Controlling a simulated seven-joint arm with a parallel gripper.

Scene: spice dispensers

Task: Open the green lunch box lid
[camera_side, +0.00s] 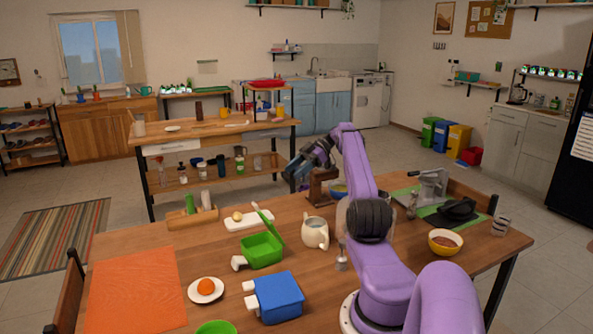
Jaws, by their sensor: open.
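The green lunch box (262,252) sits on the near wooden table, left of my arm. Its green lid (268,224) stands raised and tilted up at the back right of the box, so the green inside shows. A white latch flap (239,262) sticks out at the box's left front. My gripper (293,176) is open and held in the air above the back of the table, beyond the box and up to its right. It is apart from the box and lid, and I see nothing held in it.
A blue lunch box (278,298) stands in front of the green one. A cream pitcher (314,233) is to its right, and a white cutting board (248,220) is behind it. A plate with an orange item (205,289) is at the left. The orange mat (135,290) is bare.

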